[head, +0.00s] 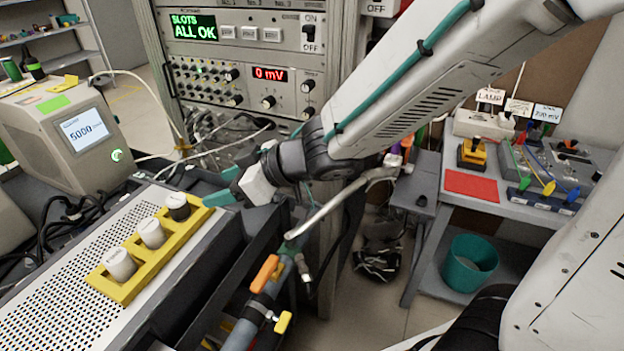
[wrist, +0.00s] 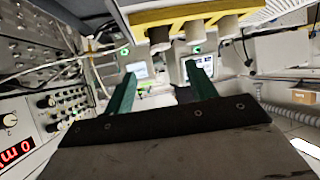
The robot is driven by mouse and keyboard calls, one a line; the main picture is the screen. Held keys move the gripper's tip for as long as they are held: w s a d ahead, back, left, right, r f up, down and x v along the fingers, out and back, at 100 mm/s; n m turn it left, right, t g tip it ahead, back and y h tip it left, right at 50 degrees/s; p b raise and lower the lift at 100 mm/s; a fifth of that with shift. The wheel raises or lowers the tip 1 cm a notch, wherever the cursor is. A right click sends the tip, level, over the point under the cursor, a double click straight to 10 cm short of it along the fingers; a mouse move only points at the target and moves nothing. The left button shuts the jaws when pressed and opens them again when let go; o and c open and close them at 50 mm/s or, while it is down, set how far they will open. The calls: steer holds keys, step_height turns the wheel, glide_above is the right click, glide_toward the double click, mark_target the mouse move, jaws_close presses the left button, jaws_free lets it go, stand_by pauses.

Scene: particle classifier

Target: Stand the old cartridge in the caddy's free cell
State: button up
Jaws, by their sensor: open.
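The yellow caddy (head: 133,285) lies on the perforated top of a grey machine in the head view. I see no empty cell. The dark one looks like the old cartridge. My gripper (head: 216,186) is just right of the dark cartridge, open, with teal fingers apart and nothing seen between them. In the wrist view the open fingers (wrist: 160,72) point towards the caddy's side, and the caddy (wrist: 190,14) shows upside down along the top.
An instrument rack (head: 240,75) reading "ALL OK" stands behind my gripper. A boxy device (head: 75,140) with a screen is at left. An orange-handled pipe valve (head: 264,273) is right of the machine. A side table (head: 530,200) and a teal bin (head: 468,265) are at right.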

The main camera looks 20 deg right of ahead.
steer(key=d+r+m+t+h, duration=0.1)
steer(key=d+r+m+h, duration=0.4)
steer(key=d, duration=0.7)
steer(key=d+m+t+h, duration=0.25)
steer(key=d+h, duration=0.35)
steer(key=d, duration=0.5)
steer(key=s+d+m+g, duration=0.1)
steer(key=s+g, duration=0.3)
steer(key=s, duration=0.5)
steer(key=s+d+m+g, duration=0.1)
steer(key=s+m+g, duration=0.2)
steer(key=s, duration=0.7)
steer(key=shift+s+d+r+g, duration=0.2)
steer(key=shift+d+g, duration=0.05)
steer(key=shift+g, duration=0.5)
